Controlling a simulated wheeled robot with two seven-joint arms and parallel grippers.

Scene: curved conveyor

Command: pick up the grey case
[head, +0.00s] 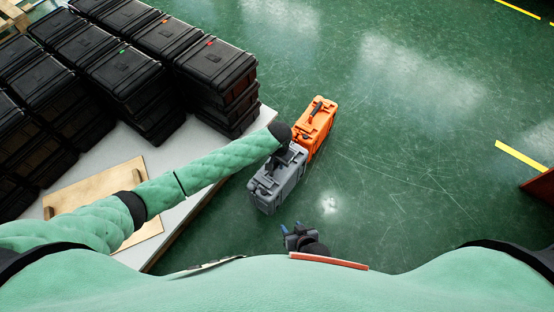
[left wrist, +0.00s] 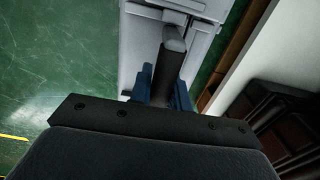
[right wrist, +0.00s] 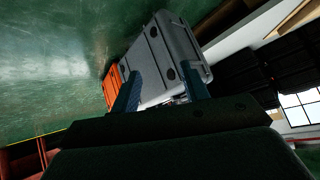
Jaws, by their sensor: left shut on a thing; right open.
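The grey case (head: 276,186) stands upright on the green floor beside the platform in the head view, or just above it; I cannot tell which. My left gripper (head: 284,152) is at its top, shut on its dark handle. The left wrist view shows the handle (left wrist: 172,58) between the blue fingers, with the case's light grey top (left wrist: 145,30) beyond. My right gripper (head: 292,234) is open and empty, nearer my body than the case. In the right wrist view the case's side (right wrist: 165,62) shows beyond the two blue fingers (right wrist: 160,95).
An orange case (head: 315,128) with a dark handle stands just beyond the grey case. Stacked black cases (head: 215,70) fill the white platform (head: 205,143) at left, with a wooden board (head: 100,190) in front.

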